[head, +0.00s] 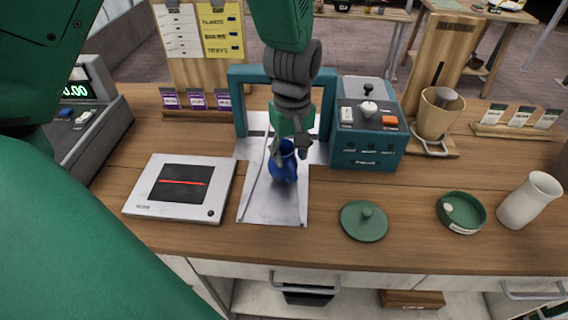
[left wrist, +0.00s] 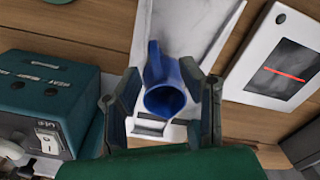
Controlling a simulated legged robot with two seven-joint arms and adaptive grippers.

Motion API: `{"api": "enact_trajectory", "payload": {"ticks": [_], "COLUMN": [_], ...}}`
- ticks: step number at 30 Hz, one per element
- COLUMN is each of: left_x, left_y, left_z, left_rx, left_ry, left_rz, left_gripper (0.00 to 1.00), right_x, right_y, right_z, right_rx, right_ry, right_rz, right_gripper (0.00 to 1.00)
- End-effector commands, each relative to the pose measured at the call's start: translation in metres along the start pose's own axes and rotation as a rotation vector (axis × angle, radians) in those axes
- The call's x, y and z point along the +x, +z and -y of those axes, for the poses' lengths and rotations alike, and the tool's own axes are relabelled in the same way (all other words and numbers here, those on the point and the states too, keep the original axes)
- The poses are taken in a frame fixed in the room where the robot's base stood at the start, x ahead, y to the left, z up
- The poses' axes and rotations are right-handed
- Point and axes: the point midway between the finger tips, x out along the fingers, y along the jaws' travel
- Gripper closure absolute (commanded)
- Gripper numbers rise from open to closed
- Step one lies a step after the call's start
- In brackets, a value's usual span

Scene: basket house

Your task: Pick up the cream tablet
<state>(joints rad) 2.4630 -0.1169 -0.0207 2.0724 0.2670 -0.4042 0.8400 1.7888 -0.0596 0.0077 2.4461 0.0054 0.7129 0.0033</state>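The cream tablet (head: 226,190), a flat pale slab with a dark screen and a red line, lies on the wooden counter at the left. It also shows at the right of the left wrist view (left wrist: 250,85). My left gripper (head: 289,150) is to the right of the tablet, pointing down over a blue mug (head: 283,170). In the left wrist view its fingers (left wrist: 165,100) are spread apart, with the blue mug (left wrist: 165,101) between or just beyond them. I cannot tell whether a finger touches the mug. My right gripper is not in view.
The mug is over a grey-white tray (head: 277,211) under a teal frame (head: 238,108). A teal box (head: 367,158) stands right of it.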

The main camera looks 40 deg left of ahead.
Motion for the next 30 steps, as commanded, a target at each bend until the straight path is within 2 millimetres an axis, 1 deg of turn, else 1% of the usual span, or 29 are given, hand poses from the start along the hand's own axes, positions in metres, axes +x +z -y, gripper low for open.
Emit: {"api": "enact_trajectory", "payload": {"ticks": [5, 12, 15, 18, 23, 24, 26, 27, 30], "left_x": [0.010, 0.044, 0.054, 0.058, 0.057, 0.057, 0.057, 0.057, 0.057], "left_y": [0.002, -0.003, -0.004, -0.004, -0.004, -0.004, -0.004, -0.004, -0.004], "left_z": [0.000, -0.006, -0.006, -0.006, -0.005, -0.005, -0.005, -0.006, -0.006], "left_rx": [0.001, 0.001, 0.001, 0.001, 0.001, 0.001, 0.001, 0.001, 0.001], "left_ry": [0.000, -0.002, 0.001, 0.002, 0.003, 0.003, 0.003, 0.003, 0.002], "left_rz": [-0.001, -0.001, -0.001, -0.001, -0.002, -0.002, -0.002, -0.002, -0.002], "left_gripper": [0.65, 0.65, 0.65, 0.65, 0.65, 0.72, 0.93, 1.00, 1.00], "right_x": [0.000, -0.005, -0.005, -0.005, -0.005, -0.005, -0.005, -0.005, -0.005], "right_y": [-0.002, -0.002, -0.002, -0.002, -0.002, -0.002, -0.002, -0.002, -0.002], "right_z": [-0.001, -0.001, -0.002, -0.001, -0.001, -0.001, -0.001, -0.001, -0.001], "right_rx": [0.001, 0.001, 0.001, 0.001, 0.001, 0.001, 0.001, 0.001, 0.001], "right_ry": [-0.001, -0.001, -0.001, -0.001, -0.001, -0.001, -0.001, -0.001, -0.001], "right_rz": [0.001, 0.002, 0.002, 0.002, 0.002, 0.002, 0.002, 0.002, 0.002], "right_gripper": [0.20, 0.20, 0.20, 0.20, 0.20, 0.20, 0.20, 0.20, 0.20]}}
